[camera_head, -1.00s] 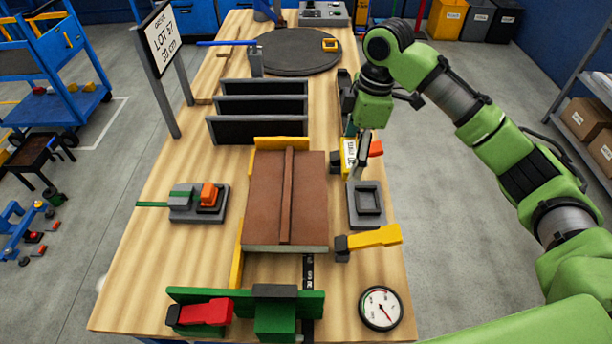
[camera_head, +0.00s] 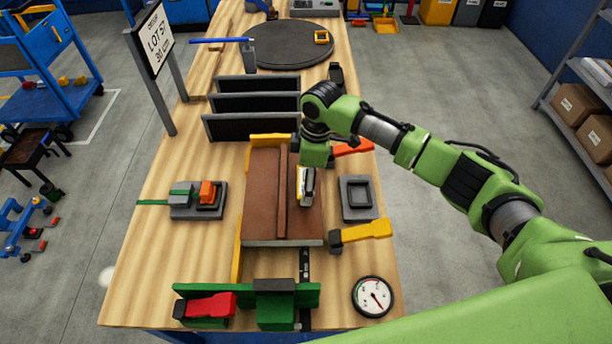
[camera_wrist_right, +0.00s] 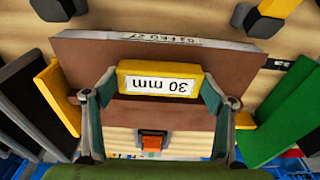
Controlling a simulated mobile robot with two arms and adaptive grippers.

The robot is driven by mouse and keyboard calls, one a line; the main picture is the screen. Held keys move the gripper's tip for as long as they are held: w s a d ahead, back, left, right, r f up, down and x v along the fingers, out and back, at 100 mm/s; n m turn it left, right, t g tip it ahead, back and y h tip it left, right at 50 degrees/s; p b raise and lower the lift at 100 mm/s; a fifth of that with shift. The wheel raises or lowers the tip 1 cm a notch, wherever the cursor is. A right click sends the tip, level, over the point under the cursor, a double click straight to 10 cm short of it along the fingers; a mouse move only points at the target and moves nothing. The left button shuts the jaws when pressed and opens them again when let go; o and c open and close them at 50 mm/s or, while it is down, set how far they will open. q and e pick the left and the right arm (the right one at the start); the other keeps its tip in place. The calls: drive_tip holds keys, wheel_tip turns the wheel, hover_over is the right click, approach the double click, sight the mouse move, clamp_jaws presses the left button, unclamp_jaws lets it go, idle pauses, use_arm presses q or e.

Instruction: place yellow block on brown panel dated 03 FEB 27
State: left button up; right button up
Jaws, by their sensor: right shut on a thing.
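My right gripper (camera_head: 306,170) is shut on the yellow block (camera_head: 306,187), over the right half of the brown panel (camera_head: 261,205). In the right wrist view the yellow block (camera_wrist_right: 160,69), with a white "30 mm" label, sits between the two fingers of the gripper (camera_wrist_right: 160,97). The brown panel (camera_wrist_right: 85,60) lies behind it there. A pale strip on the panel's edge bears upside-down writing, partly hidden, that appears to be the date. I cannot tell whether the block touches the panel. My left gripper is not in view.
A raised brown strip (camera_head: 281,190) runs along the panel. Yellow (camera_head: 365,231) and orange (camera_head: 355,148) clamps stand at its right, beside an empty grey tray (camera_head: 358,197). Black upright plates (camera_head: 255,128) stand behind, a green fixture (camera_head: 275,305) in front. A round gauge (camera_head: 373,297) lies front right.

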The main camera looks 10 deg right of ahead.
drive_tip(key=o, duration=1.2)
drive_tip(key=r, duration=0.4)
drive_tip(key=d+r+b, duration=0.1)
drive_tip(key=r, duration=0.3)
drive_tip(key=r+b, duration=0.1)
drive_tip(key=r, duration=0.3)
drive_tip(key=shift+s+d, duration=0.15)
drive_tip(key=shift+d, duration=0.05)
drive_tip(key=shift+f, duration=0.1)
